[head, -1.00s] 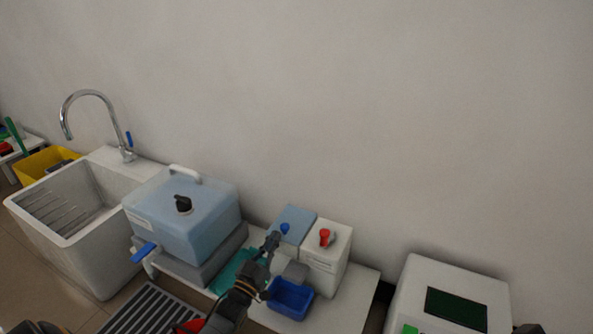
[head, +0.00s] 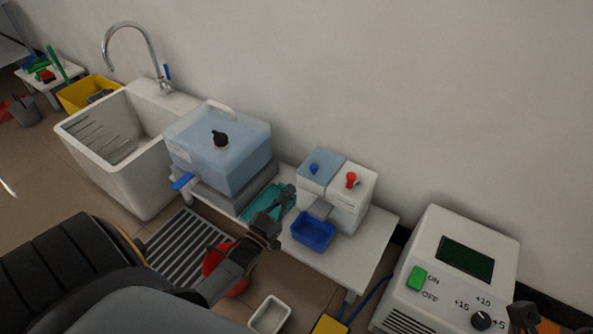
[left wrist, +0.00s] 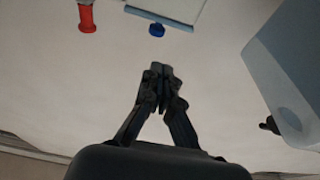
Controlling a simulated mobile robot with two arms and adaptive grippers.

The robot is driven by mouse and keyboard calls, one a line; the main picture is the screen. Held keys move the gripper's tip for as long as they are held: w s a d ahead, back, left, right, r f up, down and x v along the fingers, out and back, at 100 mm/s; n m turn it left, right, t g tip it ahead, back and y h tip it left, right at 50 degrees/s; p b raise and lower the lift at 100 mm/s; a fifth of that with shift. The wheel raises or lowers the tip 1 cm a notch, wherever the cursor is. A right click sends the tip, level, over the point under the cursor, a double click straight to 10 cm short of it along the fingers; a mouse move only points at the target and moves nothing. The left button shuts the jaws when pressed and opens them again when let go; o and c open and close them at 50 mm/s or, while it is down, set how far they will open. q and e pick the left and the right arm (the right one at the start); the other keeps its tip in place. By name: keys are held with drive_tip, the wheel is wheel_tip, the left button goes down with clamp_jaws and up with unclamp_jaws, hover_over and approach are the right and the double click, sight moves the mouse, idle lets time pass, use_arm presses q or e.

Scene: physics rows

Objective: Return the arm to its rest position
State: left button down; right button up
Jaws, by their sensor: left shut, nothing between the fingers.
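My left gripper (head: 286,194) reaches in from the lower left over the low white table. It is shut and empty, in front of the blue-grey box with a blue knob and near the teal cloth-like item (head: 262,201). In the left wrist view its fingers (left wrist: 158,72) meet with nothing between them. Part of what looks like my right gripper (head: 523,316) shows at the lower right edge, beside the white device; its fingers are not clear.
A white box with a red knob (head: 350,207) and a blue tray (head: 312,232) stand on the table (head: 362,250). A blue water tank (head: 226,158) stands left of them, then a sink (head: 108,150). A white device (head: 420,238) stands right. A red bucket (head: 235,284) is below.

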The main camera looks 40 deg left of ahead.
use_arm(q)
drive_tip(key=shift+v, duration=0.95)
